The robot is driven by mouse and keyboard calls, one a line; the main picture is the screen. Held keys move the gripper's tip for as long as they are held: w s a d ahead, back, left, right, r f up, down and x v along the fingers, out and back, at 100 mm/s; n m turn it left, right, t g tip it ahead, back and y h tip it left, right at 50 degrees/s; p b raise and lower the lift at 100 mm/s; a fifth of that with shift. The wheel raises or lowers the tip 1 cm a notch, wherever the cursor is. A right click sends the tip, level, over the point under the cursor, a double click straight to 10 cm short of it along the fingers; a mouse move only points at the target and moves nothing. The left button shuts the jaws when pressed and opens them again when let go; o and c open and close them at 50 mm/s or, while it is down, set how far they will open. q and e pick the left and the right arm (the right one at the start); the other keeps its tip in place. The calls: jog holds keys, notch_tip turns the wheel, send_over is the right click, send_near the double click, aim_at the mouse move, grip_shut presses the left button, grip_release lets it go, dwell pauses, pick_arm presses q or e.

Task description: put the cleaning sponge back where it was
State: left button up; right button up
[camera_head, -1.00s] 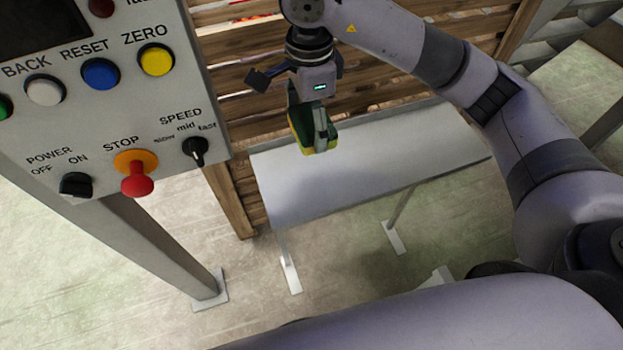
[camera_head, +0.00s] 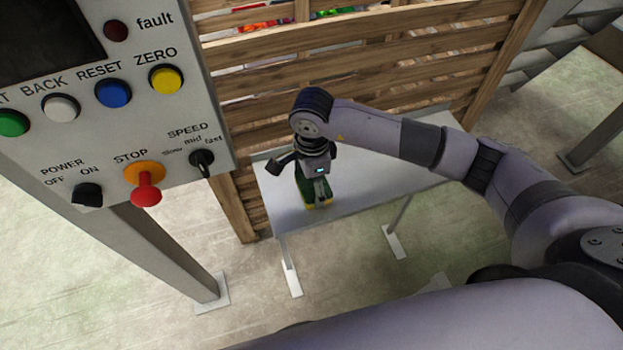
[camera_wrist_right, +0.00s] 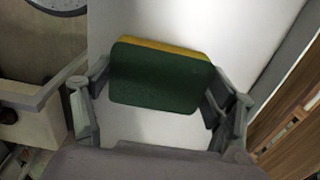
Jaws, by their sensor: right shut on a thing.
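The cleaning sponge (camera_head: 305,187) is green with a yellow layer. My right gripper (camera_head: 317,190) is shut on it, over the left part of the white table (camera_head: 375,180). In the right wrist view the sponge (camera_wrist_right: 160,78) sits between the two fingers of the right gripper (camera_wrist_right: 158,85), with its wide green face towards the camera and the yellow edge along the top. The gripper points down in the head view and hides part of the sponge. I cannot tell whether the sponge touches the table top. My left gripper is not in view.
A control panel (camera_head: 110,140) with buttons, a speed knob and a red stop button stands at the left on a grey post. A slatted wooden crate wall (camera_head: 360,60) rises behind the table, with coloured items behind it. The table's right part is bare.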

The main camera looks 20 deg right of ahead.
aim_at(312, 183)
jog(key=shift+f, duration=0.2)
jog(key=o, duration=0.9)
jog(key=shift+o, duration=0.2)
jog(key=shift+r, duration=0.1)
jog(key=shift+r, duration=0.6)
notch_tip(312, 183, up, 11)
jog(key=b, duration=0.2)
